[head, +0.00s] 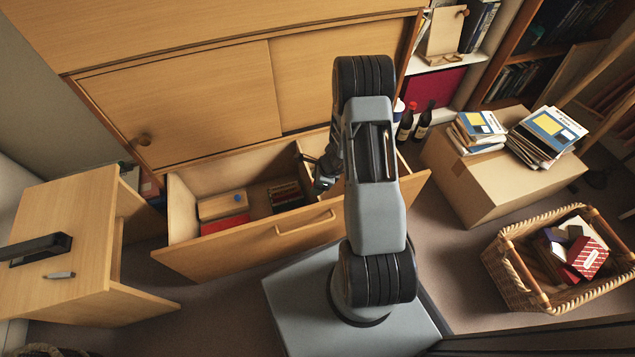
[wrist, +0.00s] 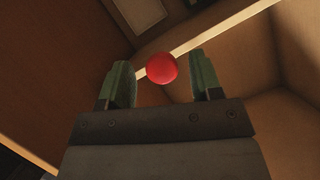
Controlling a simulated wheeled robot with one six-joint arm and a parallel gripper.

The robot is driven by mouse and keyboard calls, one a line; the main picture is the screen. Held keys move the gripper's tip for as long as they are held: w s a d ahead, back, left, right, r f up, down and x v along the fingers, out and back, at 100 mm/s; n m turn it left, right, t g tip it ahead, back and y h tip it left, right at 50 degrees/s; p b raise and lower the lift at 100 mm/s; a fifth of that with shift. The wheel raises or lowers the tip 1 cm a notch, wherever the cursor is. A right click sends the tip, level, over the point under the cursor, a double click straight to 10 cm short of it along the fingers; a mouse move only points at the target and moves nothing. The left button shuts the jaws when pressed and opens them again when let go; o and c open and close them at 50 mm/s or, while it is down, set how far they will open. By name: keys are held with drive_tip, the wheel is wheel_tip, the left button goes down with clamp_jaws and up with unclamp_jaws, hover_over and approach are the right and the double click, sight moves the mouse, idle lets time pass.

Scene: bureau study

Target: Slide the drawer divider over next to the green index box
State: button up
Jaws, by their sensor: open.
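The drawer divider (head: 300,158) is a thin upright wooden panel across the open drawer, partly hidden by my arm. In the wrist view its pale top edge (wrist: 222,32) runs diagonally, with a red ball knob (wrist: 161,68) on it. My gripper (head: 322,184) is over the drawer beside the divider. In the wrist view my gripper (wrist: 162,64) is open, its green fingers either side of the knob, with gaps showing. I cannot make out a green index box for sure; a dark box of cards (head: 286,196) stands left of the divider.
The open drawer (head: 270,238) also holds a wooden box with a blue dot (head: 222,205) and a red item (head: 225,225) at its left. A small desk (head: 70,225) stands left. A cardboard box (head: 490,185) and a wicker basket (head: 520,268) stand right.

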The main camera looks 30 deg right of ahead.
drive_tip(key=p+v, duration=0.7)
drive_tip(key=v, duration=0.7)
drive_tip(key=shift+w+a, duration=0.1)
drive_tip(key=shift+w, duration=0.05)
drive_tip(key=a+r+n+p, duration=0.45)
drive_tip(key=r+p, duration=0.25)
drive_tip(key=r, duration=0.7)
drive_tip(key=a+r+n+p, duration=0.3)
drive_tip(key=r+n+p, duration=0.3)
drive_tip(key=r, duration=0.8)
drive_tip(key=s+a+r+n+h+p, duration=0.1)
drive_tip(key=s+r+n+p, duration=0.2)
drive_tip(key=r, duration=0.6)
drive_tip(key=s+a+r+n+h+p, duration=0.1)
drive_tip(key=s+r+n+p, duration=0.3)
drive_tip(key=r, duration=0.6)
drive_tip(key=s+a+r+n+t+h+p, duration=0.1)
drive_tip(key=s+a+r+n+h+p, duration=0.1)
drive_tip(key=s+r+n+p, duration=0.2)
wheel_tip(320, 180, up, 6)
drive_tip(key=n+p, duration=0.2)
drive_tip(key=p, duration=0.2)
drive_tip(key=shift+s+a+n+p, duration=0.15)
drive_tip(key=shift+a+n+p, duration=0.2)
drive_tip(key=shift+a, duration=0.05)
